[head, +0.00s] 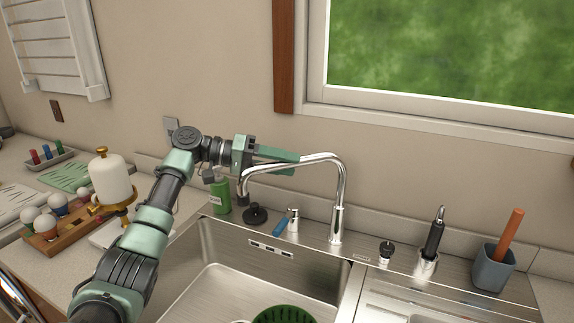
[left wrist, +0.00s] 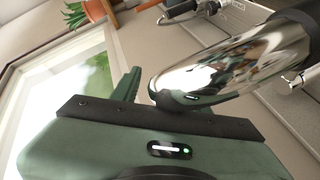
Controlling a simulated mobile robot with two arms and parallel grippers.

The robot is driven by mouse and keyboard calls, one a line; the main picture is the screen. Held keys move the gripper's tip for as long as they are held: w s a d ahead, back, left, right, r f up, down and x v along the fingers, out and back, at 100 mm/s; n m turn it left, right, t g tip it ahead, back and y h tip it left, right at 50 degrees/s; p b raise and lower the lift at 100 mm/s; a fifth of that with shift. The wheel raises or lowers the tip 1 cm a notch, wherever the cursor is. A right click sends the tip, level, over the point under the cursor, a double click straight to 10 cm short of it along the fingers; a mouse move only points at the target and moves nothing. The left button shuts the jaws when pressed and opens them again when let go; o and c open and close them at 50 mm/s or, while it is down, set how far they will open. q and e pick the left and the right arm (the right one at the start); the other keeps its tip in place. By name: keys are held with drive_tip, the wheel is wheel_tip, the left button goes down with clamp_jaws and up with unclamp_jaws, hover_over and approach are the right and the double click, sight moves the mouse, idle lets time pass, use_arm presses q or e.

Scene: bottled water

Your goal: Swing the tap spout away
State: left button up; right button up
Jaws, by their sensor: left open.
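The tap is a tall chrome column (head: 338,205) behind the sink. Its curved spout (head: 318,157) bends left, with its dark-tipped outlet end over the sink's back left rim. My left gripper (head: 290,156) is at the height of the spout's top, pointing right, and is open. Its green fingers lie along the back of the spout in the head view; whether they touch it I cannot tell. In the left wrist view the shiny spout (left wrist: 225,75) fills the right side, close to the gripper body and one visible green finger (left wrist: 127,85). My right gripper is not in view.
The steel sink (head: 215,285) holds a green colander (head: 283,315). A green bottle (head: 220,196), a black stopper (head: 256,214) and a blue-handled item (head: 281,223) stand left of the tap. A grey cup (head: 494,269) stands at right. The window (head: 450,55) is behind.

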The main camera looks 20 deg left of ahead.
use_arm(q)
drive_tip(key=b+v, duration=0.2)
drive_tip(key=v, duration=0.5)
drive_tip(key=shift+s+a, duration=0.1)
